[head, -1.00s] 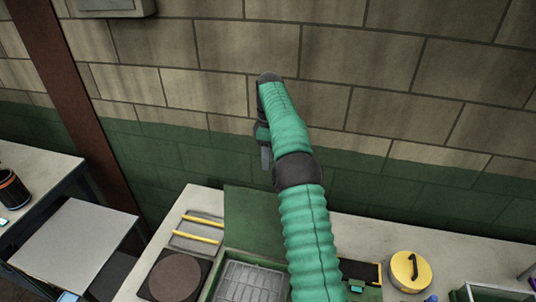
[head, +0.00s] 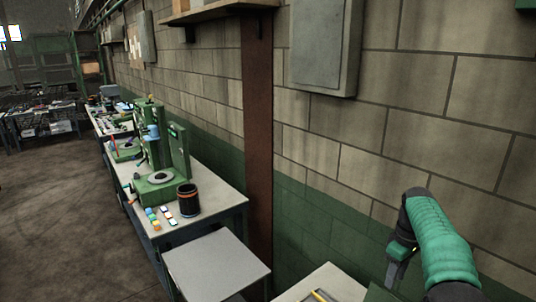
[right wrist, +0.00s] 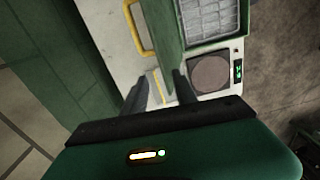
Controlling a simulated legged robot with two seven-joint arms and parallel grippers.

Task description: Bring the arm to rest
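My right arm, in a ribbed green sleeve, rises at the lower right of the head view. Its right gripper (head: 398,262) hangs at the left side of the sleeve's top end, in front of the wall. In the right wrist view the two dark fingers of the right gripper (right wrist: 158,90) stand apart, with nothing seen between them but the bench beyond. My left gripper is in neither view.
Below the right gripper is a pale bench (right wrist: 118,45) with a round dark plate (right wrist: 210,72) and a grey gridded tray (right wrist: 207,18). A low grey table (head: 216,262) and a bench with a green machine (head: 160,185) stand left. The block wall (head: 330,140) is close behind. Open floor (head: 50,220) lies far left.

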